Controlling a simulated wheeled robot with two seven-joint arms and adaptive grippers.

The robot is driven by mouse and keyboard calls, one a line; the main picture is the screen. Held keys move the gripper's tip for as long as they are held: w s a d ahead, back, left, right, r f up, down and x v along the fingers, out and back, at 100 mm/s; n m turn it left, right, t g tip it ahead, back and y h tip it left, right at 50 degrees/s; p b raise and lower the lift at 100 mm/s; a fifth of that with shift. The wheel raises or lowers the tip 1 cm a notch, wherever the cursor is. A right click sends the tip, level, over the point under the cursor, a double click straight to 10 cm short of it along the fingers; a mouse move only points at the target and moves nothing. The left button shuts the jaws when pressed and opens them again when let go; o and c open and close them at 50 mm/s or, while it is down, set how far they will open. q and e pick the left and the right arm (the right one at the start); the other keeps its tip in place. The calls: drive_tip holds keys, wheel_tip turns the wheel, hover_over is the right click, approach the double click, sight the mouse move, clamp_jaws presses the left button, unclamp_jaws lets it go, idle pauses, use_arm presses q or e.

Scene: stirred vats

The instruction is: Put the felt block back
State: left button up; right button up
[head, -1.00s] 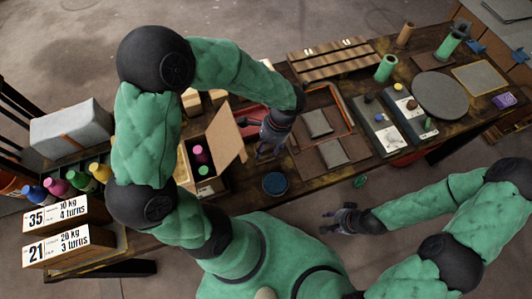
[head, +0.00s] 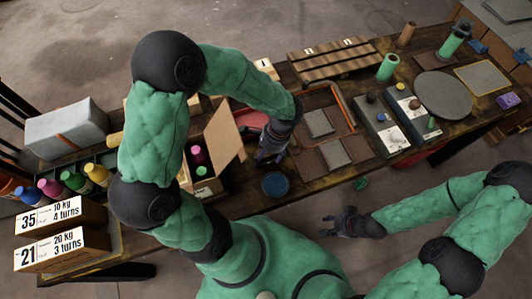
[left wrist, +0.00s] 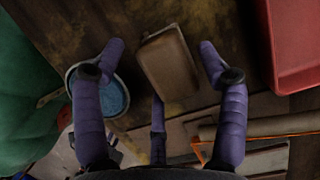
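A brown block with a paler edge, which looks like the felt block (left wrist: 168,62), lies on the dark table in the left wrist view. My left gripper (left wrist: 160,60) is open above it, with one finger to either side and a third finger near its lower end. No finger clearly touches it. In the head view my left gripper (head: 265,158) hangs over the table beside the open carton, and the block cannot be made out there. My right gripper (head: 337,222) is open and empty in front of the table.
A blue round tub (head: 276,184) stands close by; it also shows in the left wrist view (left wrist: 112,97). An open carton (head: 222,145) with bottles is left of the gripper. Grey pads (head: 319,122) on brown mats lie to the right. A red tray (left wrist: 295,45) is near.

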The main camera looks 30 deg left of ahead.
idle(0.3)
use_arm(q)
drive_tip(key=shift+r, duration=0.3)
drive_tip(key=p+v, duration=0.5)
drive_tip(key=v, duration=0.7)
drive_tip(key=shift+r+p, duration=0.1)
drive_tip(key=shift+p, duration=0.2)
